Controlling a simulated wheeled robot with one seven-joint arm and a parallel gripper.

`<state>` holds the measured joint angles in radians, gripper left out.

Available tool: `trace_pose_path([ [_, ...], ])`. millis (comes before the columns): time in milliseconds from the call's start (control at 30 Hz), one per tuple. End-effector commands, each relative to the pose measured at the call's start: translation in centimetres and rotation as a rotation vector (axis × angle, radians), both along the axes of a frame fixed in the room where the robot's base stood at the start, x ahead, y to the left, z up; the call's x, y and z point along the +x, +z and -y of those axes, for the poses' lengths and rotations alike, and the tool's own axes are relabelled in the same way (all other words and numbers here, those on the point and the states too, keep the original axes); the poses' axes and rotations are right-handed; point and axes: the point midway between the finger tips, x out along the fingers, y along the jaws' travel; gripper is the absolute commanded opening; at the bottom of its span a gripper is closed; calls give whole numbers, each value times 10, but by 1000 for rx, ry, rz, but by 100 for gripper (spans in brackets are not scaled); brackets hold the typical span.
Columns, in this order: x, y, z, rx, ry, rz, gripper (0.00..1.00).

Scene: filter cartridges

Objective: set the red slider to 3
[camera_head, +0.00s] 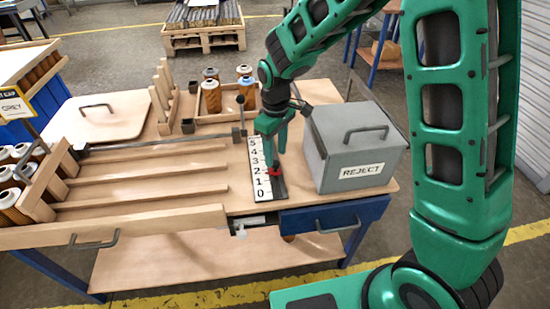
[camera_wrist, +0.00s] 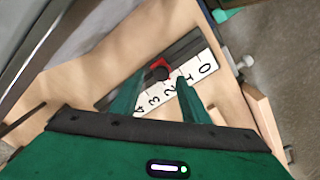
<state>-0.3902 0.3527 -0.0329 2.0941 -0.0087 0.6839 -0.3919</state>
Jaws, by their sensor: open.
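The red slider (camera_head: 273,171) sits on a dark rail beside a white number scale (camera_head: 258,165) marked 0 at the near end up to 5 at the far end. The slider stands at about 2. In the wrist view the red slider (camera_wrist: 159,70) lies level with the 2 on the scale (camera_wrist: 206,66). My gripper (camera_head: 274,152) is over the rail, pointing down, just above the slider. In the wrist view my gripper (camera_wrist: 158,78) is open, with the slider between its two green fingers in the picture. Contact with the slider cannot be made out.
A grey REJECT box (camera_head: 355,150) stands close to the right of the rail. Wooden lane dividers (camera_head: 150,170) lie to the left. A tray (camera_head: 225,112) with several cartridges is behind. A blue drawer (camera_head: 335,216) is below the front edge.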

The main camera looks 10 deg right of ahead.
Motion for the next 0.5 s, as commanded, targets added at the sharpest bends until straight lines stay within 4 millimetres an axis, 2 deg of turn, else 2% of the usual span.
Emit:
trace_pose_path([
  [100, 0, -16, -1, -1, 1, -2, 42],
  [200, 0, -24, -1, 0, 1, 0, 42],
  [500, 0, -31, -1, 1, 1, 1, 42],
])
